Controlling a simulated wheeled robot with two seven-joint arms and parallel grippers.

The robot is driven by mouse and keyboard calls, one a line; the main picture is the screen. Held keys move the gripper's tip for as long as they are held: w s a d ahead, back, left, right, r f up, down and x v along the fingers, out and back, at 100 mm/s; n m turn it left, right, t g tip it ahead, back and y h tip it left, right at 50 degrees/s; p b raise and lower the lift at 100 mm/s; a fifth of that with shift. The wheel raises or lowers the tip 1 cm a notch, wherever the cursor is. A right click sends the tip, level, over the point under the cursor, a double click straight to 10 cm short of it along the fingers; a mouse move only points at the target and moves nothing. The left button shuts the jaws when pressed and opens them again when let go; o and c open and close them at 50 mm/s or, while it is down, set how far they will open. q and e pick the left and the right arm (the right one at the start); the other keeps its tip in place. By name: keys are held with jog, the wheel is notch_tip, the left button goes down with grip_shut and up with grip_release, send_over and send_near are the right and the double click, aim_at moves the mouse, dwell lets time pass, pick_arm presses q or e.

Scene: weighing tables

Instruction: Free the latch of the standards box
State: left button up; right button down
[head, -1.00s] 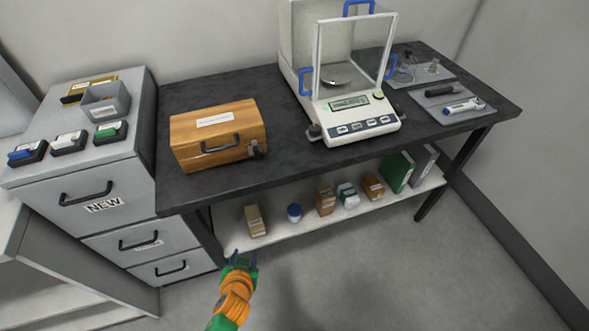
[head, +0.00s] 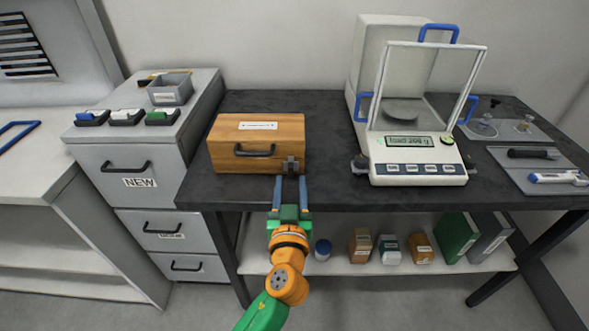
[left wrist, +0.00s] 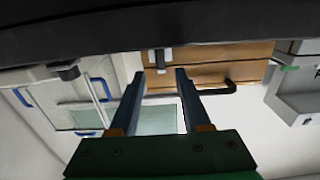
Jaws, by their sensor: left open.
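The standards box (head: 225,150) is a closed wooden case with a white label and a dark handle (head: 254,151) on its front. It stands on the left part of the black table. Its dark latch (head: 291,163) is at the right of the box front. My left gripper (head: 290,180) is open, its two blue fingers pointing at the latch from just in front. In the left wrist view the fingers (left wrist: 159,75) are apart with nothing between them, and the latch (left wrist: 161,60) shows just beyond their tips. I cannot tell whether they touch it. My right gripper is not in view.
A balance (head: 418,172) with a glass shield stands right of the box. A grey drawer cabinet (head: 125,165) adjoins the table's left end. Trays (head: 520,165) with tools lie at the right. A lower shelf (head: 340,265) holds bottles, small boxes and binders. The black tabletop (head: 325,150) between box and balance is clear.

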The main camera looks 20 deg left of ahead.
aim_at(291, 169)
pick_arm(q)
jog(key=x, duration=0.3)
jog(key=shift+w+a+r, duration=0.2)
jog(key=shift+r, duration=0.1)
jog(key=shift+w+f, duration=0.15)
jog(key=shift+w, duration=0.15)
jog(key=shift+s, duration=0.1)
grip_shut()
